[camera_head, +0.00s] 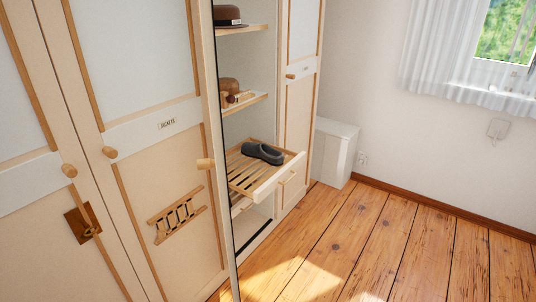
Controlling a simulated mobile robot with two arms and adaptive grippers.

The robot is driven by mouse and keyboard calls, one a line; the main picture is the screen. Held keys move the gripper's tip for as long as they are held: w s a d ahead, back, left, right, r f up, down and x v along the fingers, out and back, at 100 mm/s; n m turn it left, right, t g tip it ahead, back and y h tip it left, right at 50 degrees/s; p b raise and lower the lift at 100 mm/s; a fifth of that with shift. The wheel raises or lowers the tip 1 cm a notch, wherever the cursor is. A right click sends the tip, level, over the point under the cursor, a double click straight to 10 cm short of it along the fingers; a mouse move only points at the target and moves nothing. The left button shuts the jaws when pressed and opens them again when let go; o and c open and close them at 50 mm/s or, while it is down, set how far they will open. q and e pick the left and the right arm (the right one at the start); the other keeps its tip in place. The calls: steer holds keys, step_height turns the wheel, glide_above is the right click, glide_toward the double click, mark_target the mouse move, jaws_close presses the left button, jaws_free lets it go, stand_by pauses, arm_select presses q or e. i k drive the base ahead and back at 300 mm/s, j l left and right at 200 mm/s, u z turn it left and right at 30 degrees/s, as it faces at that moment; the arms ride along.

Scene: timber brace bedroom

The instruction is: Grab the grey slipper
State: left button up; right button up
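A dark grey slipper (263,153) lies on a pulled-out slatted wooden shelf (243,171) inside the open wardrobe section, near the middle of the head view. The shelf has a pale front board with a small handle. Neither of my grippers is in view, so I cannot see where they are relative to the slipper.
Wardrobe doors (165,90) fill the left, one edge standing beside the open section. Upper shelves hold a brown hat (229,14) and a brown item (229,88). A white box-like cabinet (335,150) stands behind. The wooden floor (400,250) at right is clear.

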mark_target(262, 151)
steer(key=i+l+u, duration=0.1)
steer(key=l+u, duration=0.15)
steer(key=l, duration=0.2)
steer(key=i+l+u, duration=0.2)
steer(key=l, duration=0.2)
steer(key=i+l+u, duration=0.2)
steer(key=u, duration=0.3)
steer(key=i+l+u, duration=0.15)
steer(key=l+u, duration=0.35)
steer(key=j, duration=0.1)
